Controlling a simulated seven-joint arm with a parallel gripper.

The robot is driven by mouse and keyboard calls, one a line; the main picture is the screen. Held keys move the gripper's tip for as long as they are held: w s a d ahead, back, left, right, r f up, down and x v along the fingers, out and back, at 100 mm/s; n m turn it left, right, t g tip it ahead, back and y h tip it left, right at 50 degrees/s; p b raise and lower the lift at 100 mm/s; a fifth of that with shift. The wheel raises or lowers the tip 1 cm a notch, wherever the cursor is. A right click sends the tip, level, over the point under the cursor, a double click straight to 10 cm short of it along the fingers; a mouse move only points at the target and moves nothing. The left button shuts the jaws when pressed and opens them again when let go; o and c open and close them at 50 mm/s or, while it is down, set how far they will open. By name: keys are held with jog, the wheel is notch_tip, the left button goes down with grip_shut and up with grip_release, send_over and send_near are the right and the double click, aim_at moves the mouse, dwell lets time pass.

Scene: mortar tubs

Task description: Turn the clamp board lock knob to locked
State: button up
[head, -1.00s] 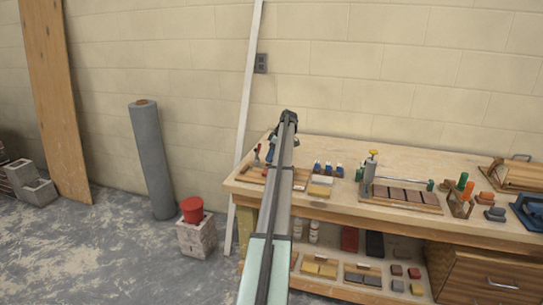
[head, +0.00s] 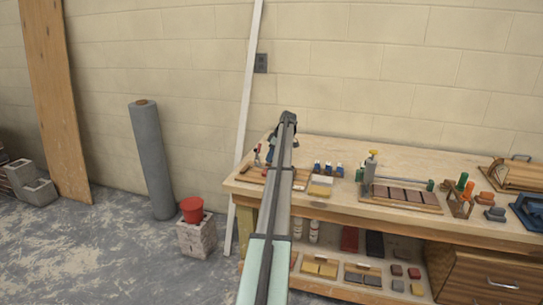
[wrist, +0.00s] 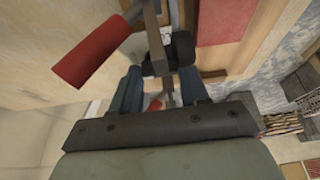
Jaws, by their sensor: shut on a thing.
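The clamp board (head: 250,175) lies at the left end of the workbench in the head view, partly hidden behind my arm. A red-handled clamp (head: 257,155) stands on it. In the wrist view the clamp's red handle (wrist: 95,50) is large at upper left, beside a metal bar. The black lock knob (wrist: 182,50) shows just beyond my blue fingertips. My gripper (wrist: 158,78) is shut on the knob, with one finger on either side; the exact contact is partly hidden. In the head view my gripper (head: 271,146) is low over the board. The knob's marking cannot be read.
The wall is close behind.

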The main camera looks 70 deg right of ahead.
jog(key=shift+m, duration=0.3)
jog(key=m+h, duration=0.1)
jog(key=m, duration=0.2)
jog(key=shift+a+m+h, duration=0.2)
jog(key=shift+m+h, duration=0.2)
jog(key=m+g+h, duration=0.1)
jog(key=m, duration=0.3)
jog(key=shift+w+a, duration=0.1)
jog(key=m, duration=0.2)
jog(key=m+g+h, duration=0.1)
jog(key=m, duration=0.2)
jog(key=shift+w+g, duration=0.1)
jog(key=shift+g, duration=0.2)
jog(key=shift+w+m+g+h, duration=0.15)
jog(key=shift+m+g, duration=0.3)
jog(key=shift+m, duration=0.65)
jog(key=shift+s+m+g+h, duration=0.15)
jog(key=shift+m+g, duration=0.3)
jog(key=shift+m, duration=0.65)
jog(key=shift+w, duration=0.1)
jog(key=o, duration=1.1)
jog(key=shift+c, duration=0.2)
